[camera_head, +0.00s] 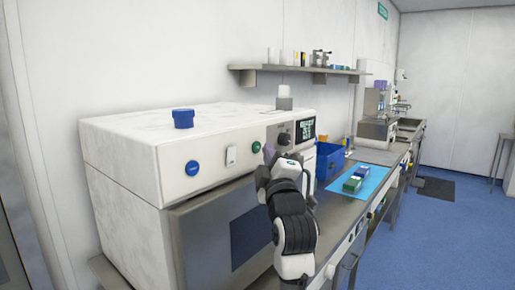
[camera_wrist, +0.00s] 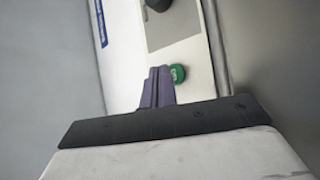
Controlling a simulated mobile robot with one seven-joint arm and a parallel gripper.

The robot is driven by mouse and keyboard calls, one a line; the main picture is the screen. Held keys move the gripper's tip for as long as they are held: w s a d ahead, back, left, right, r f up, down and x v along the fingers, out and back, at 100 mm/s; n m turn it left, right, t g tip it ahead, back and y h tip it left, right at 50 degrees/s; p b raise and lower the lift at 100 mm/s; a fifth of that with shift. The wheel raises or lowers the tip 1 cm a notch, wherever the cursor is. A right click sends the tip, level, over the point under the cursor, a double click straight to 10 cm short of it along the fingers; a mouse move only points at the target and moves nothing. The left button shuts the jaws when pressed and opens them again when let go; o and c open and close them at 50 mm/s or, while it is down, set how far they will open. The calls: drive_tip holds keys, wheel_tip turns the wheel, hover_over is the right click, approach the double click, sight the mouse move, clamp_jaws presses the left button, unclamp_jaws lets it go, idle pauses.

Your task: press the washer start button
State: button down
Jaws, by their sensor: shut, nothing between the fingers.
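The washer is a large white machine (camera_head: 150,150) with a grey front door (camera_head: 205,235). The green button also shows in the wrist view (camera_wrist: 177,73), just right of my fingertips. My gripper (camera_head: 269,153) is in front of the panel, just right of the green button in the head view. Its purple fingers (camera_wrist: 157,73) are shut together and empty. I cannot tell whether they touch the panel.
A dark display (camera_head: 305,129) sits right of the knob. A blue cup-like item (camera_head: 183,118) and a white-capped container (camera_head: 284,97) stand on the washer. Right of my arm are a blue bin (camera_head: 329,160) and small boxes (camera_head: 352,184) on a blue mat (camera_head: 372,180).

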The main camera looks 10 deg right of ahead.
idle(0.8)
drive_tip(key=shift+w+a, duration=0.3)
drive_tip(key=shift+w, duration=0.05)
drive_tip(key=shift+w+a, duration=0.25)
drive_tip(key=shift+w, duration=0.05)
idle(0.9)
drive_tip(key=shift+s+d, duration=0.1)
drive_tip(key=shift+s+d+b, duration=0.4)
drive_tip(key=shift+s+b, duration=0.05)
drive_tip(key=shift+s, duration=0.1)
drive_tip(key=shift+s+d+b, duration=0.35)
drive_tip(key=shift+s+d, duration=0.45)
drive_tip(key=shift+s, duration=0.2)
drive_tip(key=shift+s+d+b, duration=0.35)
drive_tip(key=shift+s+d, duration=0.4)
drive_tip(key=shift+s, duration=0.25)
